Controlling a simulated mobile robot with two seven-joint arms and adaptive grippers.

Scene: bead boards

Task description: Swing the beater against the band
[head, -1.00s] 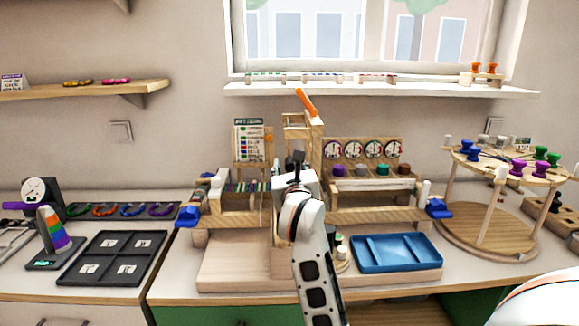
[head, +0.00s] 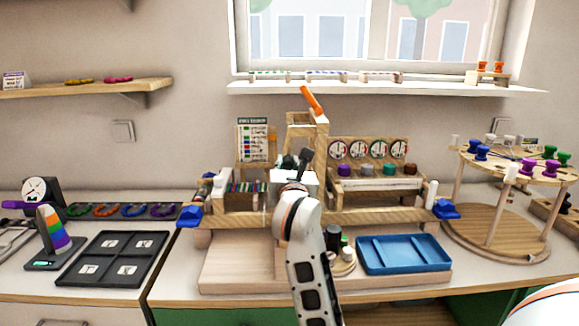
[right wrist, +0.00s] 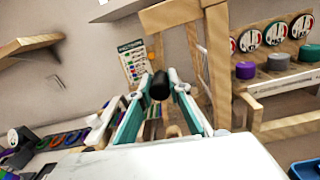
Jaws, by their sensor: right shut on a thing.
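A wooden bead loom stands on the middle of the counter, with an upright wooden frame (head: 322,140) and striped threads of the band (head: 247,188) at its left. My right gripper (head: 297,165) is in front of the frame. In the right wrist view its teal-padded fingers (right wrist: 160,98) are shut on a dark round-ended handle (right wrist: 160,85), which seems to belong to the beater. The beater's lower part and its contact with the band are hidden behind my gripper. My left gripper is not in view.
An orange lever (head: 311,100) sticks up from the frame top. Dials (head: 371,150) and coloured knobs stand at the loom's right. A blue tray (head: 405,254), a black tray (head: 113,258) and a round wooden stand (head: 490,222) flank it.

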